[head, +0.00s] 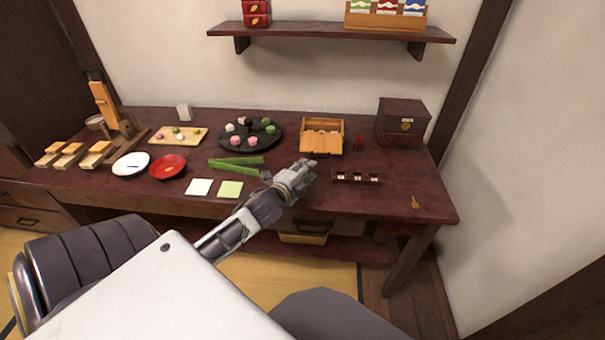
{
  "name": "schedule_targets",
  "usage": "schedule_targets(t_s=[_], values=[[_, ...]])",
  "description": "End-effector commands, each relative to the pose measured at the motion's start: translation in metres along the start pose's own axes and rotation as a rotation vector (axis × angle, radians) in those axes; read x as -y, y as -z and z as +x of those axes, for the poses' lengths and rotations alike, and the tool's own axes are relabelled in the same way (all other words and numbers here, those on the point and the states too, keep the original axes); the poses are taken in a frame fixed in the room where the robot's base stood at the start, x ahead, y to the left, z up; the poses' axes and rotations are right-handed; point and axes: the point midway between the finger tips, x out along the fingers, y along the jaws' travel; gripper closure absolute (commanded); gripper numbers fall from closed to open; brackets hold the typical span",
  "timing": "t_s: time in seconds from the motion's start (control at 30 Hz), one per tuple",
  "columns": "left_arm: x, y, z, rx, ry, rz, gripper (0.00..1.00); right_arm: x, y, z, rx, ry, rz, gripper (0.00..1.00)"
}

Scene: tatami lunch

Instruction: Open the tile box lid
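The light wooden box (341,125) stands at the back of the dark table, right of the round black tray. Pale tile-like pieces show inside its rear part, and a flat light wood panel, which looks like its lid (322,145), covers the front part. My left gripper (309,170) is over the table just in front of the box, apart from it in the picture. Nothing is clearly held in it, but its fingers are too small to tell open from shut. My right gripper is not in view.
A dark chest (403,122) stands right of the box, with small red items (358,142) between them. A dark rack (357,178) lies right of my gripper. Green strips (236,165) and the round tray (226,143) are to the left. The table's front right is mostly clear.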

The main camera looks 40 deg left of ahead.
Motion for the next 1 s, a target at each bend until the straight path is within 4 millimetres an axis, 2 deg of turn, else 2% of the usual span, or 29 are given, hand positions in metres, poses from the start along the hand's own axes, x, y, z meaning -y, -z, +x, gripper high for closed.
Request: schedule_targets(t_s=[0.33, 1.0], values=[[0.0, 0.0, -0.018, 0.0, -0.001, -0.001, 0.71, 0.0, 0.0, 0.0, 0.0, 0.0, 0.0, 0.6], [0.0, 0.0, -0.019, 0.0, 0.0, -0.001, 0.71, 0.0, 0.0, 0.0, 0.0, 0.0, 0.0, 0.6]])
